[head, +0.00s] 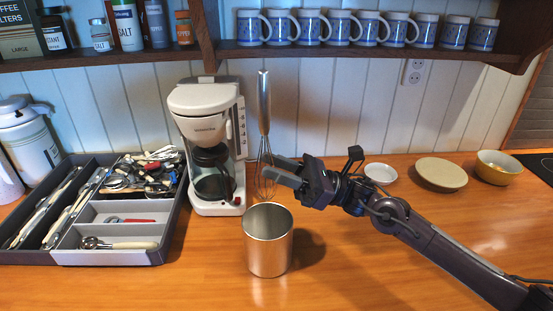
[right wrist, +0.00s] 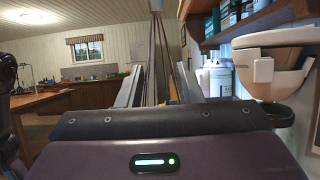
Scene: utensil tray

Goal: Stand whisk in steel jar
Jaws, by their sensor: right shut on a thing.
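The whisk (head: 264,103) is upright with its metal handle pointing up and its wire end down. My right gripper (head: 273,169) is shut on its wires. In the right wrist view the whisk wires (right wrist: 157,52) rise between the two fingers. The steel jar (head: 268,245) stands upright and open on the wooden counter, in front of and below the gripper. The lower end of the whisk shows just above the jar's back rim in the head view, outside the opening. My left gripper is not in view.
A white coffee maker (head: 207,112) stands close behind and left of the jar. A grey utensil tray (head: 110,257) lies at the left. A small white dish (head: 380,173), a beige plate (head: 441,173) and a yellow bowl (head: 499,168) sit right. Mugs line the shelf above.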

